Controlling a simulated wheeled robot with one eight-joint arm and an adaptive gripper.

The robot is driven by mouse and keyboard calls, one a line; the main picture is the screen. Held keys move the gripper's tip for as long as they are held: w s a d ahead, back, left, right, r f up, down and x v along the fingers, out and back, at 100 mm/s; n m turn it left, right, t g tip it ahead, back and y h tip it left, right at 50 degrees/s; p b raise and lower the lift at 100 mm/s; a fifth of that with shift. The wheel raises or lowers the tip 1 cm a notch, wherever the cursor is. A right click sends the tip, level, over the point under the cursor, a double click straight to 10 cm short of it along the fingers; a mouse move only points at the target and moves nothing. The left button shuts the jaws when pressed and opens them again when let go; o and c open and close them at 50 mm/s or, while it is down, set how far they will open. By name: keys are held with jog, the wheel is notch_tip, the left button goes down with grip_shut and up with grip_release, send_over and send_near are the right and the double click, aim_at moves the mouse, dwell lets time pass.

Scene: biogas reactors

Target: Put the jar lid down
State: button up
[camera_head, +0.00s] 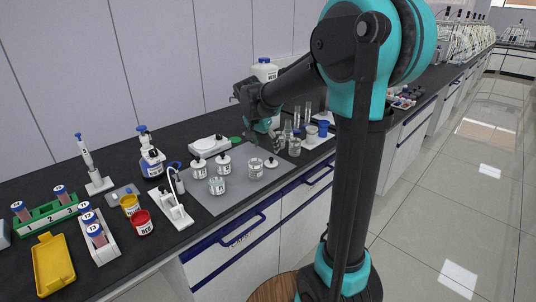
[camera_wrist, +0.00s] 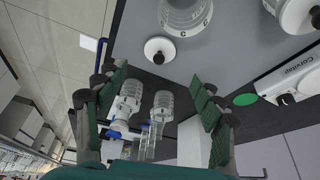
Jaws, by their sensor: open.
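The jar lid (camera_head: 271,162), a white disc with a black knob, lies on the grey mat (camera_head: 232,200) close to its right edge. It also shows in the wrist view (camera_wrist: 159,50), knob up and apart from my fingers. An open glass jar (camera_head: 256,169) stands just left of the lid on the mat; its lower part is at the top of the wrist view (camera_wrist: 187,14). My gripper (camera_head: 263,133) is above the bench, behind the lid. In the wrist view its two green-padded fingers (camera_wrist: 154,88) are spread wide with nothing between them.
Two lidded jars (camera_head: 223,164) and another glass jar (camera_head: 217,185) stand on the mat. A white device (camera_head: 209,146) and a green disc (camera_head: 236,139) lie behind the mat.

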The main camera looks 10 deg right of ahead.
jog(key=s+d+f+n+y, duration=0.1)
jog(key=s+f, duration=0.3)
jog(key=s, duration=0.5)
jog(key=s+d+f+n+y, duration=0.1)
jog(key=s+d+f+n, duration=0.2)
jog(key=s, duration=0.6)
jog(key=s+d+f+n, duration=0.3)
jog(key=s+f, duration=0.4)
jog(key=s, duration=0.2)
jog(key=shift+f+n+t+y, duration=0.15)
jog(key=shift+n+t+y, duration=0.25)
